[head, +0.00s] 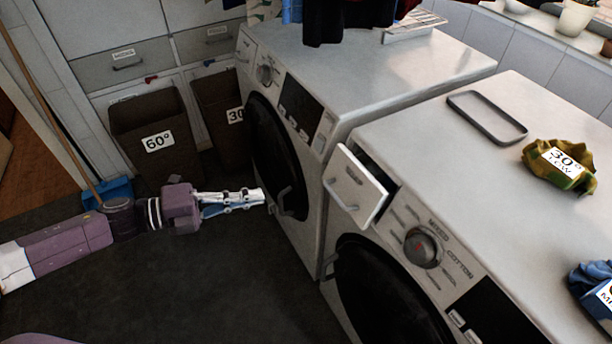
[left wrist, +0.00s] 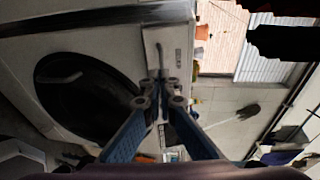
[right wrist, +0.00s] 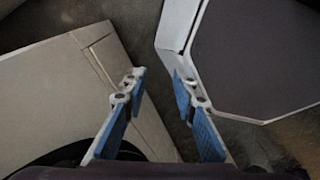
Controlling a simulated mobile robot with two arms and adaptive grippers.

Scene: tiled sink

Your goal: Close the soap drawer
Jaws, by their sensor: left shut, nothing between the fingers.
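The soap drawer (head: 355,187) of the nearer washing machine (head: 423,120) is pulled out in the head view. Its white front carries a label and a handle and stands away from the dark slot behind it. A white labelled front, apparently this drawer, shows just beyond the fingertips in the left wrist view (left wrist: 172,45). My left gripper (head: 262,196) is shut and empty, to the left of the drawer and in front of the farther machine's door; I cannot tell whether it touches anything. My right gripper (right wrist: 162,82) is open and empty, seen only in the right wrist view.
The farther washing machine (head: 375,65) stands beside the nearer one. Dark laundry baskets (head: 155,125) stand at the back left. A tray frame (head: 487,118) and a camouflage cloth bundle (head: 560,165) lie on the nearer machine.

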